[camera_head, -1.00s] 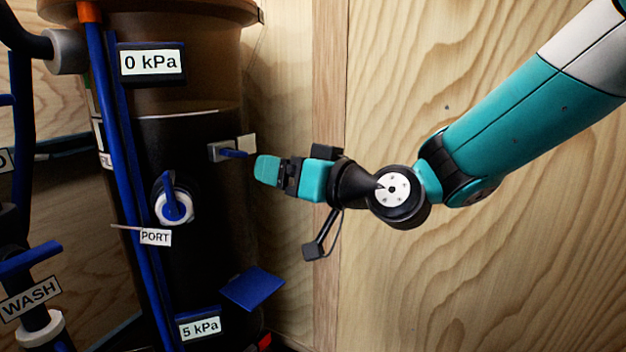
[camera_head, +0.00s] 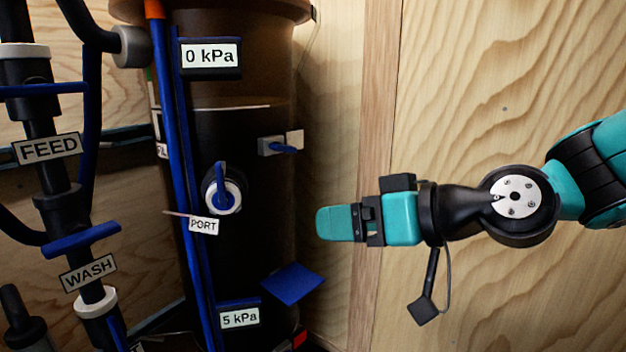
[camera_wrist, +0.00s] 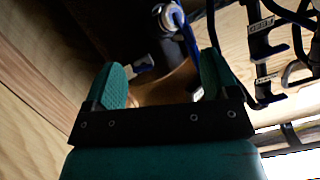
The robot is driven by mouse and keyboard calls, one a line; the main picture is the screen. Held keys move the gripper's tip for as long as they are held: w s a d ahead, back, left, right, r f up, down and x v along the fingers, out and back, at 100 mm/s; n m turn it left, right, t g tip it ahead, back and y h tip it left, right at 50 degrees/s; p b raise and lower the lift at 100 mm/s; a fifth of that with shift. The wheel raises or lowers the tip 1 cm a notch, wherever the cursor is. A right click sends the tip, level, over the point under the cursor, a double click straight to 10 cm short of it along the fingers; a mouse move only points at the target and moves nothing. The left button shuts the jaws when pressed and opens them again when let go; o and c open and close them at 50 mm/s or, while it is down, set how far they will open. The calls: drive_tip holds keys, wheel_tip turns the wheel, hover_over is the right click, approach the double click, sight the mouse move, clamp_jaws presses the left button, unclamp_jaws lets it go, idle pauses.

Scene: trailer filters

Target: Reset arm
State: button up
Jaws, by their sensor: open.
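My gripper (camera_head: 335,223) is teal and black and points left in the head view, held in the air beside the dark filter vessel (camera_head: 262,180). Only one finger shows from this side. In the wrist view my gripper (camera_wrist: 160,80) has its two teal fingers apart, with nothing between them. The blue lever (camera_head: 284,149) on the vessel's right side is up and left of my fingertips, clear of them. My arm reaches in from the right edge.
A round port with a blue handle (camera_head: 221,188) sits on the vessel's front. A blue plate (camera_head: 292,284) sticks out low on its right. Pipes labelled FEED (camera_head: 46,147) and WASH (camera_head: 89,272) stand at the left. A plywood wall (camera_head: 480,90) lies behind my arm.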

drive_tip(key=s+d+f+g+h, duration=0.4)
drive_tip(key=s, duration=0.4)
drive_tip(key=s+d+f+g+h, duration=0.3)
drive_tip(key=s+d+g+h, duration=0.1)
drive_tip(key=s, duration=0.4)
wheel_tip(320, 180, up, 36)
drive_tip(key=p, duration=3.6)
drive_tip(key=shift+a+r+y+p, duration=0.2)
drive_tip(key=shift+r+y+p, duration=0.1)
drive_tip(key=shift+p, duration=0.1)
